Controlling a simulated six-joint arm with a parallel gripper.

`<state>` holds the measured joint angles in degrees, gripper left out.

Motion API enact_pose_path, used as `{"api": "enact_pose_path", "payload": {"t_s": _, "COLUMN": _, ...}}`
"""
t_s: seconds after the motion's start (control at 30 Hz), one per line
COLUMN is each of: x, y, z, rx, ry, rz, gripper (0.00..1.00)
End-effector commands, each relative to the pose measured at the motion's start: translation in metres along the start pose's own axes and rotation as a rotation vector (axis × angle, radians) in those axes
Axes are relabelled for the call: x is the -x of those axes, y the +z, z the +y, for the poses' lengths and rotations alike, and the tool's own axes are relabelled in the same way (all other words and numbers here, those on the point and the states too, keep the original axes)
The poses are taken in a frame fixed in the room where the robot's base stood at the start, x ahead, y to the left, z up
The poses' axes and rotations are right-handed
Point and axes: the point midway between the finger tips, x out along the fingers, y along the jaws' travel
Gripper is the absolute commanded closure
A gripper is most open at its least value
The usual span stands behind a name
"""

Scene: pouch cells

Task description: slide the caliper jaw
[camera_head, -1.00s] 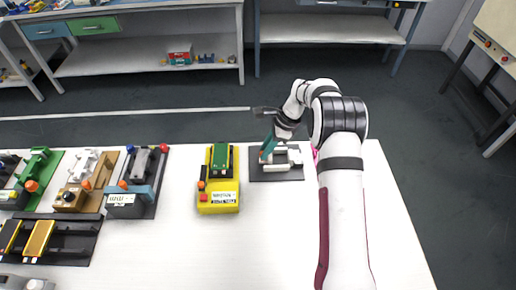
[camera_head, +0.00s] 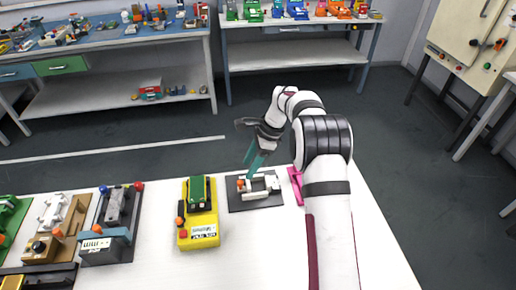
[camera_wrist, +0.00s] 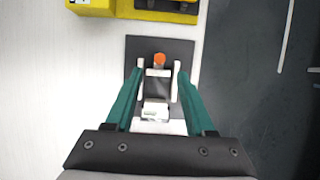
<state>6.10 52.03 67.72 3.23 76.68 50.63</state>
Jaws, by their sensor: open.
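The caliper fixture is a dark base plate (camera_head: 256,206) on the white table, with white jaws (camera_head: 265,184) and a small orange knob (camera_head: 241,183). In the wrist view the orange knob (camera_wrist: 159,59) stands at the far end, with a white block (camera_wrist: 156,110) nearer to me. My gripper (camera_head: 251,168) has teal fingers and hangs above the left part of the fixture. In the wrist view my gripper (camera_wrist: 158,75) is open, its fingers on either side of the fixture's middle. I cannot tell whether they touch it.
A yellow device (camera_head: 198,228) stands left of the fixture, and a pink object (camera_head: 296,184) lies to its right. Several other fixtures, including a dark one (camera_head: 111,225), fill the left side. The table's front middle is clear.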

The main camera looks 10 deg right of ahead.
Motion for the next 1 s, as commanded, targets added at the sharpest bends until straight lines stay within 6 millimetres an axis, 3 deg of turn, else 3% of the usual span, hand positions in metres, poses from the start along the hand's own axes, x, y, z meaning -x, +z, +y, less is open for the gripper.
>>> {"api": "enact_pose_path", "payload": {"t_s": 0.1, "x": 0.040, "y": 0.000, "z": -0.001, "rx": 0.000, "ry": -0.006, "rz": 0.001, "gripper": 0.45}}
{"api": "enact_pose_path", "payload": {"t_s": 0.33, "x": 0.089, "y": 0.000, "z": -0.001, "rx": 0.001, "ry": -0.003, "rz": 0.001, "gripper": 0.45}}
{"api": "enact_pose_path", "payload": {"t_s": 0.5, "x": 0.098, "y": 0.000, "z": 0.000, "rx": 0.000, "ry": 0.000, "rz": -0.001, "gripper": 0.45}}
{"api": "enact_pose_path", "payload": {"t_s": 0.87, "x": 0.098, "y": 0.000, "z": 0.000, "rx": 0.001, "ry": 0.000, "rz": 0.000, "gripper": 0.45}}
{"api": "enact_pose_path", "payload": {"t_s": 0.97, "x": 0.109, "y": 0.010, "z": 0.013, "rx": 0.051, "ry": 0.001, "rz": 0.012, "gripper": 0.45}}
{"api": "enact_pose_path", "payload": {"t_s": 1.0, "x": 0.120, "y": 0.019, "z": 0.028, "rx": 0.103, "ry": 0.004, "rz": 0.024, "gripper": 0.45}}
